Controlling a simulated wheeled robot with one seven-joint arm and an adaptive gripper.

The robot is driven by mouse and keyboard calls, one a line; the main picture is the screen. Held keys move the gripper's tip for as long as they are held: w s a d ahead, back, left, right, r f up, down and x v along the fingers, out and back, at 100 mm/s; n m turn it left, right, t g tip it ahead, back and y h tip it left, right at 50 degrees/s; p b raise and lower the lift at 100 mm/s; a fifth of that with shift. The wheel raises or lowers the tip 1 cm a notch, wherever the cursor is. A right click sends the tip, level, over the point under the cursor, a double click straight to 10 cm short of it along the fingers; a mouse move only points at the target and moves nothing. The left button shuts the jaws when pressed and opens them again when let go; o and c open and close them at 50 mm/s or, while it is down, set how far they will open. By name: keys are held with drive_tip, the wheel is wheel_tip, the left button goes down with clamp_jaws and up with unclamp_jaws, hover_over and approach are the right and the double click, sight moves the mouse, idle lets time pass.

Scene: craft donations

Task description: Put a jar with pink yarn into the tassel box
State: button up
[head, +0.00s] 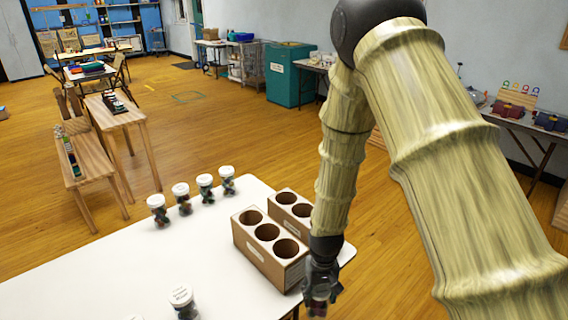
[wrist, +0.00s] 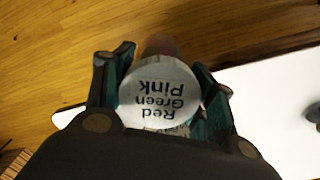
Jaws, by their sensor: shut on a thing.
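My gripper (head: 320,287) is shut on a jar, whose white lid reads "Red Green Pink" in the wrist view; the lid (wrist: 158,95) sits between the two fingers. In the head view the held jar (head: 318,308) is mostly hidden by the gripper, at the table's right end. Two cardboard boxes with round holes stand left of my gripper: a nearer box (head: 262,262) with a label on its front, and a farther box (head: 294,232) partly hidden by my arm. Their holes look empty. I cannot read which is the tassel box.
Several white-lidded jars stand in a row at the white table's back edge, one of them here (head: 205,186). Another jar (head: 184,302) stands near the front. The white table (head: 90,275) is clear at left. A wooden bench (head: 85,180) stands beyond.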

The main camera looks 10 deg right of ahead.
wheel_tip(320, 180, up, 6)
drive_tip(key=p, duration=0.5)
drive_tip(key=shift+s+r, duration=0.1)
drive_tip(key=shift+r, duration=0.1)
drive_tip(key=shift+w+r+p, duration=0.3)
drive_tip(key=shift+r+p, duration=0.5)
drive_tip(key=shift+p, duration=0.25)
drive_tip(key=shift+s+r+p, duration=0.1)
drive_tip(key=shift+r+p, duration=0.25)
drive_tip(key=shift+r, duration=0.05)
drive_tip(key=shift+s+a+r, duration=0.1)
drive_tip(key=shift+s, duration=0.05)
